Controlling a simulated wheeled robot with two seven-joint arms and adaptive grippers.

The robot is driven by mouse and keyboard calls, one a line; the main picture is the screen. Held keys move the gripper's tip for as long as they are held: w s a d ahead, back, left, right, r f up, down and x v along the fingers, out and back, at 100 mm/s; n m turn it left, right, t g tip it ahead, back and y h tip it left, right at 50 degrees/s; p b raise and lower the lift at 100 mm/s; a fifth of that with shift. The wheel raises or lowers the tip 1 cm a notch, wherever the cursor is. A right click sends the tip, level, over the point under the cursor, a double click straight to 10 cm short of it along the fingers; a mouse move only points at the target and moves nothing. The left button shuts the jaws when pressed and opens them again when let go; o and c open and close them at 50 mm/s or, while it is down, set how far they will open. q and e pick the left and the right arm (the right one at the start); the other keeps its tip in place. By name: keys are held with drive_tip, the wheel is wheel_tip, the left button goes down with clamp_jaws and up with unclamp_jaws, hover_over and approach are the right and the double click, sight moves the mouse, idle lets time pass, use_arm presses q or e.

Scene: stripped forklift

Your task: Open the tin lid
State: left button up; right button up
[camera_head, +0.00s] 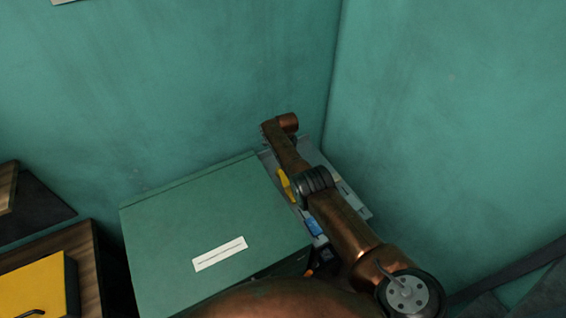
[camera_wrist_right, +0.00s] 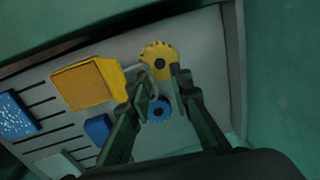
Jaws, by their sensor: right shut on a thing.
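A teal box (camera_head: 215,220) with a white label (camera_head: 220,254) stands low in the head view; its flat top looks closed. I cannot tell for sure whether this is the tin. My right gripper (camera_wrist_right: 163,82) shows in the wrist view, its fingertips at the lower edge of a yellow toothed wheel (camera_wrist_right: 157,52), above a blue toothed wheel (camera_wrist_right: 158,110). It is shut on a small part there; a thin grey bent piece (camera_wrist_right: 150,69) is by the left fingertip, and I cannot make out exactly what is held. My left gripper is not in view.
A grey slotted panel (camera_wrist_right: 205,40) bears a yellow block (camera_wrist_right: 85,83) and blue pieces (camera_wrist_right: 98,128). Teal walls (camera_head: 450,90) meet in a corner behind. A yellow case (camera_head: 35,288) lies at lower left. My copper-coloured arm covers part of the panel.

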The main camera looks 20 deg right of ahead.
drive_tip(key=shift+w+r, duration=0.1)
drive_tip(key=shift+r, duration=0.05)
drive_tip(key=shift+a+r, duration=0.1)
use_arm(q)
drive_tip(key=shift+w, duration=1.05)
use_arm(e)
wheel_tip(320, 180, up, 11)
drive_tip(key=s, duration=0.2)
drive_tip(key=shift+d+r, duration=0.2)
